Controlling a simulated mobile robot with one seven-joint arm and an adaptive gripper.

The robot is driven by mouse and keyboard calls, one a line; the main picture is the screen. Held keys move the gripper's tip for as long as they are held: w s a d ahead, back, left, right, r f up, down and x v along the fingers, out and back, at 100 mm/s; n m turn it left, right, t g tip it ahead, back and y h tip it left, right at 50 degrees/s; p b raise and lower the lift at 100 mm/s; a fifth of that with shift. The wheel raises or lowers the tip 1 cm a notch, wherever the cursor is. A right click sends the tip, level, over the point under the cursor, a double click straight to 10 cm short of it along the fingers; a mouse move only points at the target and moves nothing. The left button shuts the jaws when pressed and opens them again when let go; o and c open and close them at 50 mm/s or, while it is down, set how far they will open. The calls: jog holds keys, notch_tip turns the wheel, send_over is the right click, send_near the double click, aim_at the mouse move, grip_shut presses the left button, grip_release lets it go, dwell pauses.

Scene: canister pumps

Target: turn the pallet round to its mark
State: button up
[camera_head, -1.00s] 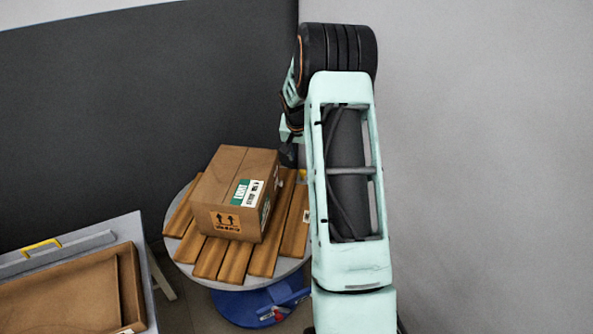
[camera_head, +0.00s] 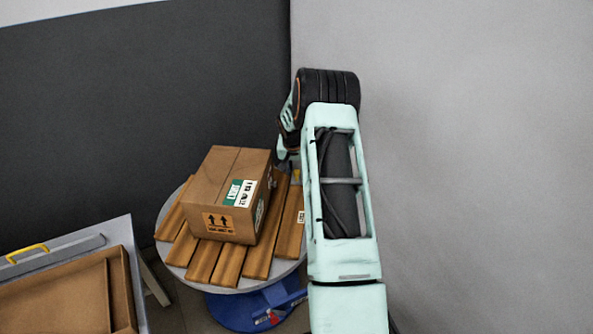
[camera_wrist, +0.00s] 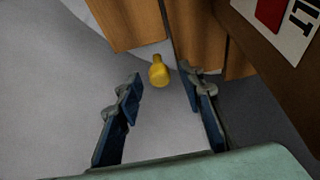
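The wooden pallet (camera_head: 203,262) lies on a round grey turntable (camera_head: 280,268) above a blue base. A cardboard box (camera_head: 222,183) with arrow print and a green and white label sits on it. A yellow peg (camera_wrist: 158,73) stands at the turntable's rim beside the slats; only a speck of it shows in the head view. My gripper (camera_wrist: 161,76) is open, with its blue-grey fingers on either side of the peg's near end; I cannot tell whether they touch it. In the head view my arm hides most of the gripper. I cannot make out a mark.
A grey table (camera_head: 140,275) with a brown tray (camera_head: 118,285) and a yellow handle (camera_head: 27,252) stands at the left. A dark wall (camera_head: 130,120) and a light grey wall (camera_head: 470,150) meet behind the turntable. The floor at the right is hidden by my arm.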

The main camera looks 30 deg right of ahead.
jog(key=shift+c, duration=0.4)
grip_shut()
jog(key=shift+s, duration=0.15)
jog(key=shift+s+m+b, duration=0.45)
jog(key=shift+s+m, duration=0.05)
jog(key=shift+s, duration=0.55)
jog(key=s+m, duration=0.1)
jog(key=s, duration=0.2)
jog(key=s+a+m+g+b, duration=0.1)
jog(key=s, duration=0.1)
jog(key=s+a+m+h+b, duration=0.1)
jog(key=s+m, duration=0.1)
jog(key=s, duration=0.1)
jog(key=shift+s+g, duration=0.3)
jog(key=shift+g, duration=0.1)
jog(key=s+a+m, duration=0.1)
jog(key=s, duration=0.1)
jog(key=s+a+m+g, duration=0.1)
jog(key=s+a, duration=0.1)
jog(key=s+a+m, duration=0.1)
jog(key=s+m, duration=0.1)
jog(key=shift+s+a+h, duration=0.15)
jog(key=shift+s+h, duration=0.15)
jog(key=shift+s+a+m+g, duration=0.5)
jog(key=shift+s+a+m, duration=0.3)
jog(key=shift+s+a, duration=0.35)
